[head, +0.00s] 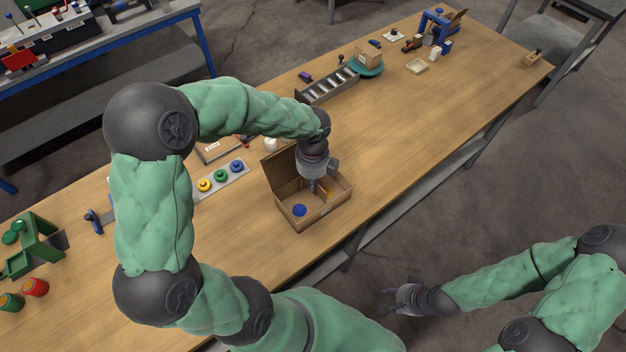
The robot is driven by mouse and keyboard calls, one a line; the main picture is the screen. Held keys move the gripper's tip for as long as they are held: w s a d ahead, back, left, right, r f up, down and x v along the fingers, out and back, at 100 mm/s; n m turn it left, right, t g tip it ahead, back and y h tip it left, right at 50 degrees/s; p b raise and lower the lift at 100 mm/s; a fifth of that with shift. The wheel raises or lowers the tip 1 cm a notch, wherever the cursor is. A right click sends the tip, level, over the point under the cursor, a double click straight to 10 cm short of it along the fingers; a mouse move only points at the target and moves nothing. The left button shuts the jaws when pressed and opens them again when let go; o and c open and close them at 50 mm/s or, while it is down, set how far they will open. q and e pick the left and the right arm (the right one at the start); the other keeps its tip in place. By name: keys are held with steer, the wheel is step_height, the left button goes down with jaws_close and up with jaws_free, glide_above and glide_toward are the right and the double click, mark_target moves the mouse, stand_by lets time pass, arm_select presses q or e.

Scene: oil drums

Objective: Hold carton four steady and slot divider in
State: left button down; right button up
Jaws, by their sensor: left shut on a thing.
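An open brown carton (309,217) stands near the front edge of the table, with one flap (283,161) raised at its back left. A blue round thing (299,210) lies inside it, and a yellowish patch shows at its right side. My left gripper (312,187) points down into the carton and is shut on a thin thing that looks like the divider. The fingers hide most of it, so I cannot tell how deep it sits. My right gripper (392,299) is open and empty, beyond the table's front edge and apart from the carton.
A grey strip with yellow, green and blue knobs (221,176) lies left of the carton. A grey compartment tray (328,87) and a teal turntable with a box (368,66) stand behind it. Green fixtures (38,240) are at the far left. The table right of the carton is clear.

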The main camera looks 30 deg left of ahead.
mark_target(377, 212)
stand_by(0.4)
steer(key=shift+c, duration=1)
steer(key=w+a+r+n+t+y, duration=0.1)
steer(key=w+a+r+n+t, duration=0.1)
steer(key=w+a+r+n, duration=0.1)
steer(key=w+a+r+n+t+y, duration=0.1)
steer(key=w+a+r+n+y, duration=0.1)
steer(key=w+a+r+n, duration=0.2)
steer(key=w+a+r+n+t+y, duration=0.1)
steer(key=w+a+r+n+t, duration=0.1)
steer(key=w+a+r, duration=0.4)
steer(key=shift+w+a+r+n+t+y, duration=0.2)
steer(key=shift+w+n, duration=0.15)
steer(key=shift+w, duration=0.4)
steer(key=shift+w+a+r+n+t+y, duration=0.1)
steer(key=shift+w+r+n+y, duration=0.2)
steer(key=shift+w, duration=0.45)
steer(key=a+r+n+y, duration=0.3)
steer(key=a+r+n, duration=0.2)
steer(key=a+r, duration=0.25)
steer(key=x, duration=1.1)
steer(key=shift+a+r, duration=0.1)
steer(key=shift+a, duration=0.35)
